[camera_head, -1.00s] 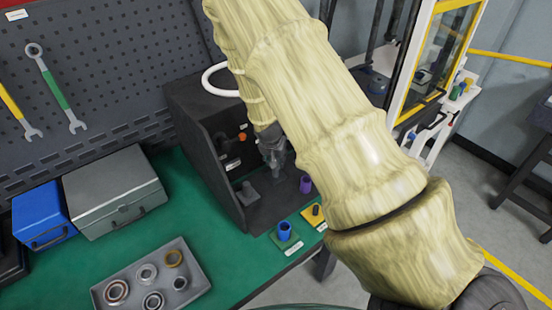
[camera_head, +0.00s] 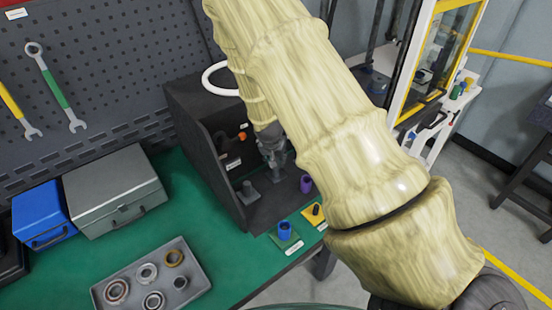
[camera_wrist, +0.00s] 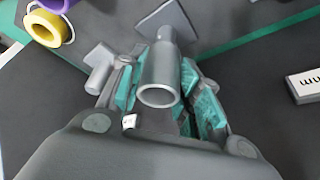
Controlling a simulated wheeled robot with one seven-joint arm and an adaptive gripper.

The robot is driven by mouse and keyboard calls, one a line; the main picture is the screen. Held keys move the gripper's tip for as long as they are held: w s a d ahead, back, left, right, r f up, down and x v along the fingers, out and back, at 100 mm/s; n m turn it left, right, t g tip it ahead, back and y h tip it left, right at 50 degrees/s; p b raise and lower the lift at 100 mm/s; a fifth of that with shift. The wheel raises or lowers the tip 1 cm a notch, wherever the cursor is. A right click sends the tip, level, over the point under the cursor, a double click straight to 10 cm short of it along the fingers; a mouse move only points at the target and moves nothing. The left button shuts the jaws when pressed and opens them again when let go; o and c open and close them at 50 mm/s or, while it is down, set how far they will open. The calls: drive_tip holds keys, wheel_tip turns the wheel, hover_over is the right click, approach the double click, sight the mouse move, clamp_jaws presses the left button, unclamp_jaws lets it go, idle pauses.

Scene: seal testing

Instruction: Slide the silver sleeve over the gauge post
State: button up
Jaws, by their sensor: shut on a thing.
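My gripper (camera_head: 275,160) is inside the dark open-fronted fixture. In the wrist view its teal-padded fingers (camera_wrist: 160,95) are shut on the silver sleeve (camera_wrist: 159,80), a smooth grey tube whose open end faces the camera. Beyond the sleeve's far end is a grey post on a square base (camera_wrist: 184,18), likely the gauge post. The two line up closely in this view, and I cannot tell whether the sleeve is around the post or apart from it. In the head view a grey post on a square base (camera_head: 248,194) stands to the lower left of my gripper.
A purple cylinder (camera_head: 306,184) stands at right; a yellow ring (camera_wrist: 44,28) shows in the wrist view. Another grey stubby part (camera_wrist: 101,70) is left of the fingers. The fixture's side wall (camera_head: 205,165) is close by. A blue cylinder (camera_head: 285,230) stands in front.

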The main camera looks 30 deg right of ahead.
drive_tip(key=shift+f, duration=0.2)
drive_tip(key=shift+f, duration=0.15)
drive_tip(key=o, duration=1.2)
drive_tip(key=shift+o, duration=0.2)
drive_tip(key=shift+r+p, duration=1.2)
drive_tip(key=shift+r, duration=1.3)
